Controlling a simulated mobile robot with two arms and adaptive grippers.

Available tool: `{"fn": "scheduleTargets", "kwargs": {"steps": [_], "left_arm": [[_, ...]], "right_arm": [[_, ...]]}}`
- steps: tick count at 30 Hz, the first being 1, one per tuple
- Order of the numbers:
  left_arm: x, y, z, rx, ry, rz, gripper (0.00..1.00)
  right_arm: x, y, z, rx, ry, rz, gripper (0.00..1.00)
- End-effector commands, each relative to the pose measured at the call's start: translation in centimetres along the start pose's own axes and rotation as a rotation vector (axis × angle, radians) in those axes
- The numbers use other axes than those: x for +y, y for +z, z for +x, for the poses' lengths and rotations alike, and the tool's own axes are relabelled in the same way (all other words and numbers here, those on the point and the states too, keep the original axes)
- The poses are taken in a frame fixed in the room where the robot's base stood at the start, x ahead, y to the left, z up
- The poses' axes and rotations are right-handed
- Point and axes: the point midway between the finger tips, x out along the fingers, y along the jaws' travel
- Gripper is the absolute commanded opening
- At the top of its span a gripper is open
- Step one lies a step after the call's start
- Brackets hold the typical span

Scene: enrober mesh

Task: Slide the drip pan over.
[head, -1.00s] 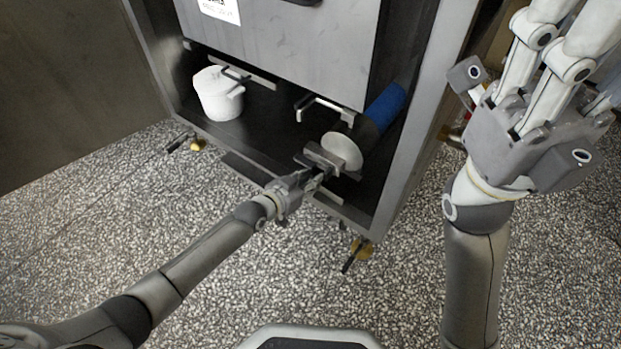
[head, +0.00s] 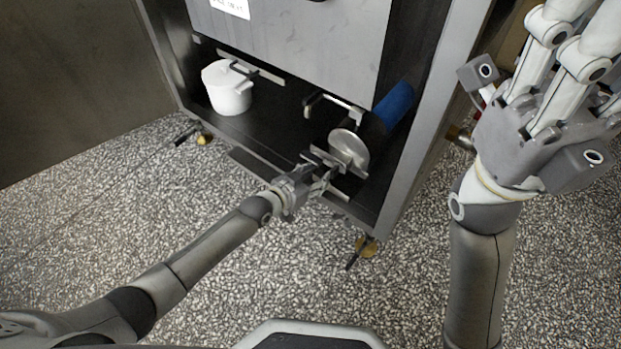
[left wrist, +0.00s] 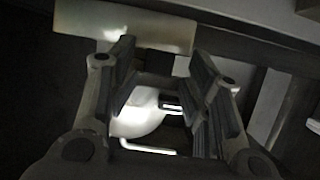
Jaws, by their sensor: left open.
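I cannot pick out the drip pan for certain; a dark, flat surface (head: 265,125) lies low inside the grey metal cabinet. My left gripper (head: 328,166) is at the cabinet's lower front opening, just in front of a pale round disc (head: 349,148) on the end of a blue and dark cylinder (head: 394,104). In the left wrist view the left gripper's (left wrist: 165,95) two fingers are spread, with a pale rounded shape (left wrist: 140,115) beyond and between them. Contact is not clear. My right gripper (head: 565,75) is raised at the upper right, its fingertips partly cut off.
A white lidded pot (head: 227,87) stands at the left inside the cabinet. A grey panel (head: 300,40) hangs above, with metal handles (head: 335,103) below it. The cabinet's right upright (head: 432,110) is close to my right arm. The speckled floor (head: 230,290) in front is clear.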

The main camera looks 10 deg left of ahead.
Motion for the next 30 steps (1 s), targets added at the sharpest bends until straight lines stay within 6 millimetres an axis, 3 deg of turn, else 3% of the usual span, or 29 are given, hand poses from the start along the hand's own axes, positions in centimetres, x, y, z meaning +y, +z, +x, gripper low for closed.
{"fn": "scheduleTargets", "kwargs": {"steps": [8, 21, 30], "left_arm": [[-0.1, -0.4, -2.6, 0.011, -0.001, 0.003, 0.50], [-0.1, 0.1, -9.9, -0.001, 0.000, 0.001, 0.50], [0.0, 0.1, -11.9, -0.001, 0.000, 0.000, 0.50]], "right_arm": [[0.0, 0.0, 0.0, -0.002, -0.001, 0.000, 0.40], [0.0, 0.0, -0.1, -0.003, -0.001, 0.000, 0.40], [0.0, 0.0, -0.1, -0.003, -0.001, 0.000, 0.40]]}}
